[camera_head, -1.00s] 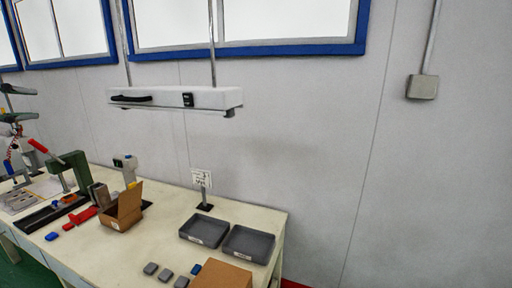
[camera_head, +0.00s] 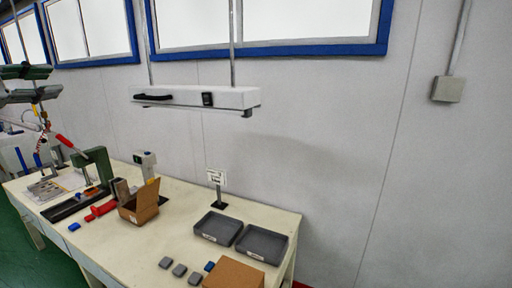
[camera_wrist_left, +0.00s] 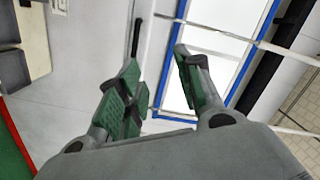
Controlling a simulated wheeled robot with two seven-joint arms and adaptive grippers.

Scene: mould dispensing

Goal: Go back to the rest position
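My left gripper (camera_head: 40,84) is at the far left of the head view, raised above the left part of the workbench and clear of everything on it. Its two green-padded fingers are spread apart with nothing between them, as the left wrist view (camera_wrist_left: 158,88) also shows. My right gripper is in neither view.
The workbench (camera_head: 150,250) carries a green press (camera_head: 98,165), an open cardboard box (camera_head: 142,205), a red piece (camera_head: 100,210), two grey trays (camera_head: 262,243), small grey blocks (camera_head: 180,270) and another cardboard box (camera_head: 235,273). A white fixture (camera_head: 195,96) hangs above. Green floor shows at left.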

